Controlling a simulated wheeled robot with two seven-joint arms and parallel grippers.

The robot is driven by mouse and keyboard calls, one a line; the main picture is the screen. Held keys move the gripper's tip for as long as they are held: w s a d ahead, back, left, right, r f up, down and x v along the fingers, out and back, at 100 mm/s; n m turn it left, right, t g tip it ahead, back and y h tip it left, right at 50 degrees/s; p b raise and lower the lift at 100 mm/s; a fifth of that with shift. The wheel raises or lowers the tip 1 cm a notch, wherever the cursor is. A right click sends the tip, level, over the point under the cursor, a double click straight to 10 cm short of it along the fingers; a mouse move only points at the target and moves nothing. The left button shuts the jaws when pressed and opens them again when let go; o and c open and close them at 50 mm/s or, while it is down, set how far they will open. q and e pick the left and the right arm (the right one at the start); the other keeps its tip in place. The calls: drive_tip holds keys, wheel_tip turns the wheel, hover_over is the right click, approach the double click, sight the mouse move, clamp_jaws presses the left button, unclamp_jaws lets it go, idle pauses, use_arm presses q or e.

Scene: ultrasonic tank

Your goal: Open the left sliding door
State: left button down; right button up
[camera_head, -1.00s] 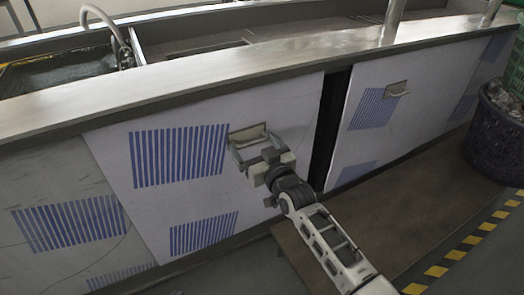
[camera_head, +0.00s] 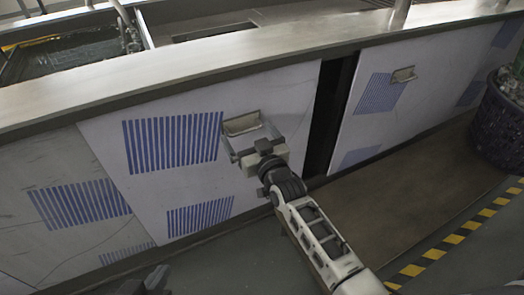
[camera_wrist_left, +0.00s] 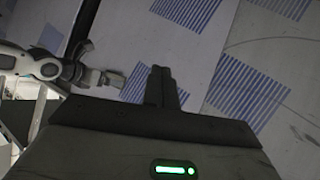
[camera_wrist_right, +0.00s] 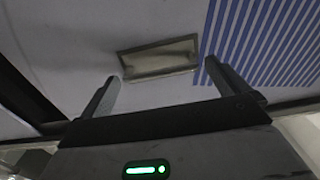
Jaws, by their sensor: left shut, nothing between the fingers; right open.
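The left sliding door (camera_head: 270,100) is a pale panel with blue stripes and a recessed rectangular handle (camera_head: 242,123). A dark upright gap (camera_head: 331,110) lies between it and the right door (camera_head: 425,95). My right gripper (camera_head: 252,141) is open at the handle. In the right wrist view, the open fingers (camera_wrist_right: 160,76) are spread to either side of the handle (camera_wrist_right: 158,60), with nothing held; contact cannot be told. My left gripper (camera_head: 150,282) shows only partly at the bottom left. In the left wrist view its fingers (camera_wrist_left: 161,86) are shut and empty, pointing toward the striped panels.
A metal counter edge (camera_head: 200,78) runs above the doors. A striped grey panel (camera_head: 45,190) lies left of the left door. A dark basket (camera_head: 500,125) stands at right.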

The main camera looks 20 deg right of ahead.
use_arm(q)
drive_tip(key=shift+t, duration=0.7)
drive_tip(key=r+p, duration=0.1)
drive_tip(key=r, duration=0.1)
drive_tip(key=a+r+p, duration=0.1)
drive_tip(key=r, duration=0.2)
drive_tip(key=shift+s+a+r, duration=0.1)
drive_tip(key=shift+s+a, duration=0.05)
drive_tip(key=shift+s, duration=0.05)
use_arm(e)
drive_tip(key=s+d, duration=0.2)
drive_tip(key=s, duration=1.3)
drive_tip(key=shift+d, duration=0.3)
